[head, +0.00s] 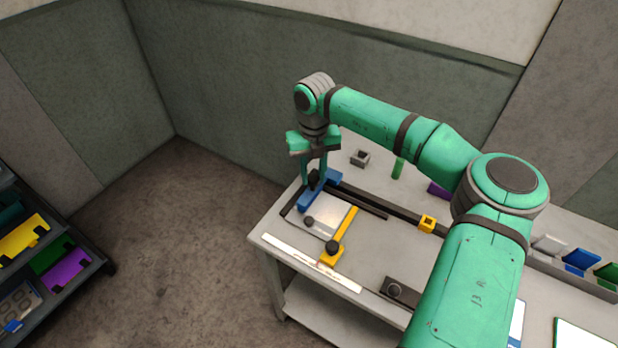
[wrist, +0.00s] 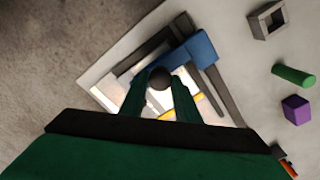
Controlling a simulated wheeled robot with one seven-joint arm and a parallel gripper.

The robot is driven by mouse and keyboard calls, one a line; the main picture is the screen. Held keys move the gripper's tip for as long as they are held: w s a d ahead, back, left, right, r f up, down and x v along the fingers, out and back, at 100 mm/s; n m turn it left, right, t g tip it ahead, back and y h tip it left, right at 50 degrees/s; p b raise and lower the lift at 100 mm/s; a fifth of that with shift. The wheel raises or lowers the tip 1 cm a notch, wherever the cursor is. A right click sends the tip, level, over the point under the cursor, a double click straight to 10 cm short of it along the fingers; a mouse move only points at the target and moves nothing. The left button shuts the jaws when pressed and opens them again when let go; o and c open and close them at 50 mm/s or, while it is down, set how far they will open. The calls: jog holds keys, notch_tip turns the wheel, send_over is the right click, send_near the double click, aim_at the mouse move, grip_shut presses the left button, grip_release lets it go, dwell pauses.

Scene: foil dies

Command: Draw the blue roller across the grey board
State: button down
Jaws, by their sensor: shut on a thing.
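The blue roller (head: 331,178) lies across the far left end of the grey board (head: 334,211), with a black knob (head: 314,176) on it. My gripper (head: 314,181) comes down from above and its fingers are shut on this knob. In the wrist view the round knob (wrist: 159,77) sits between my two fingertips (wrist: 159,84), and the blue roller (wrist: 201,47) shows beyond them. Part of the roller and much of the board are hidden by my fingers and wrist in that view.
A yellow bar (head: 345,230) with a black knob (head: 332,246) lies along the board's right side. A dark rail (head: 392,211) runs behind, with a yellow block (head: 427,223).

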jog(key=shift+w+a, duration=0.15)
jog(key=c, duration=1.3)
grip_release()
jog(key=shift+c, duration=0.2)
notch_tip(320, 180, up, 11)
jog(key=shift+w+f, duration=0.1)
jog(key=shift+f, duration=0.05)
